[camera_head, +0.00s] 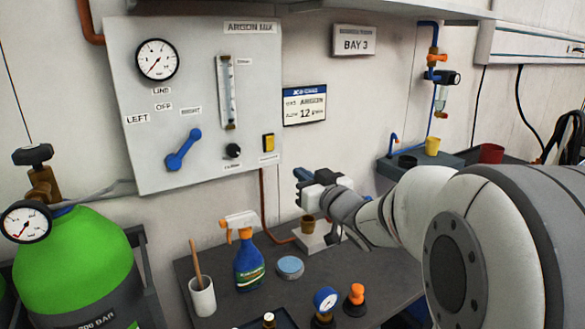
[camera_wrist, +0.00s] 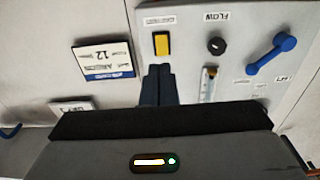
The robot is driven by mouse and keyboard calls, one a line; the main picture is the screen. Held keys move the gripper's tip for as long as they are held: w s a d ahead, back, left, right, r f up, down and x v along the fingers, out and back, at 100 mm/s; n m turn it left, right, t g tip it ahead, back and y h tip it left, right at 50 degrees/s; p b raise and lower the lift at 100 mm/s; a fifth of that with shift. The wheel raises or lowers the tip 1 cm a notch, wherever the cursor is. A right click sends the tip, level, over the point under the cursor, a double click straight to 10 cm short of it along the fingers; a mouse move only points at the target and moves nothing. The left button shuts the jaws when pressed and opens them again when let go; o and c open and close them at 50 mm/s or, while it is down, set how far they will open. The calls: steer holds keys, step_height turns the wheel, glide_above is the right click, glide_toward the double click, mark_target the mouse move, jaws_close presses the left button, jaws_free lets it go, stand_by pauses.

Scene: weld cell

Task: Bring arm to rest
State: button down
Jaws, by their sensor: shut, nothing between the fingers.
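My arm reaches in from the right in the head view, and my gripper (camera_head: 301,176) is in the air in front of the wall, right of the argon panel (camera_head: 205,60) and above the bench. Its dark fingers are together in the wrist view (camera_wrist: 158,84), with nothing visible between them. The blue lever (camera_head: 183,150) sits diagonally on the panel, apart from my gripper.
Below, the bench (camera_head: 225,310) carries a spray bottle (camera_head: 248,262), a cup with a brush (camera_head: 202,293), a round tin (camera_head: 290,267) and a blue gauge (camera_head: 325,299). A green gas cylinder (camera_head: 75,262) stands at left. A shelf (camera_head: 390,168) holds cups at right.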

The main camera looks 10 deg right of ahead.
steer(key=shift+s+d+f, duration=0.15)
steer(key=shift+s, duration=0.35)
steer(key=s+d+f+m+g+h+p, duration=0.1)
steer(key=s+f+m+g+h, duration=0.1)
steer(key=s+f+g+h, duration=0.45)
steer(key=s+d+f+m+g+h+p, duration=0.15)
steer(key=s+f+g, duration=0.3)
steer(key=s, duration=0.45)
steer(key=s+a+f+g+y, duration=0.2)
steer(key=s+a+g, duration=0.2)
steer(key=s, duration=0.6)
steer(key=shift+s+a+f, duration=0.25)
steer(key=shift+s+a, duration=0.05)
steer(key=shift+a, duration=0.05)
